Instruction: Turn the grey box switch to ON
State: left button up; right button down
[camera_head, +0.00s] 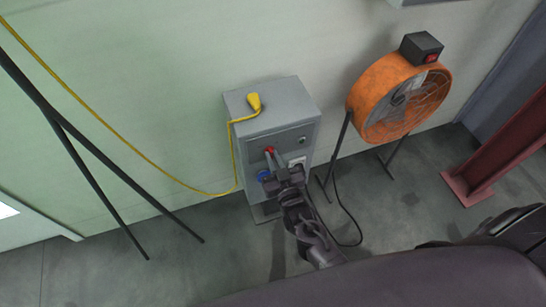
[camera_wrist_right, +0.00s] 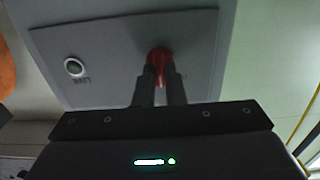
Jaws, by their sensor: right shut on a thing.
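The grey box (camera_head: 257,104) stands on the floor against the wall. Its red switch knob (camera_head: 269,150) is on the front face, and it also shows in the right wrist view (camera_wrist_right: 158,55). My right gripper (camera_head: 272,158) reaches the front of the box; in the right wrist view its two fingers (camera_wrist_right: 159,80) are shut on the red knob, one on each side. The fingers hide part of the knob, and I cannot read its ON or OFF marking. My left gripper is not in view.
A small round button or lamp (camera_wrist_right: 74,67) is on the box face. A blue socket (camera_head: 263,176) is low on it. A yellow plug (camera_head: 254,101) with a cable lies on top. An orange fan (camera_head: 376,97) stands to the right, and dark poles (camera_head: 95,150) lean at left.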

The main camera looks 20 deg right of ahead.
jog(key=shift+m, duration=0.9)
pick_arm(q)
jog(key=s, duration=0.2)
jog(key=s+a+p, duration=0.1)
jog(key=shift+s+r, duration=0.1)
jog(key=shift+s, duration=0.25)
pick_arm(e)
jog(key=m, duration=0.7)
jog(key=shift+d, duration=0.2)
pick_arm(q)
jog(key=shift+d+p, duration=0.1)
jog(key=shift+p, duration=0.2)
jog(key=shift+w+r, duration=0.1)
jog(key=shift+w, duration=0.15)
pick_arm(e)
jog(key=shift+f, duration=0.1)
jog(key=c, duration=1.5)
grip_release()
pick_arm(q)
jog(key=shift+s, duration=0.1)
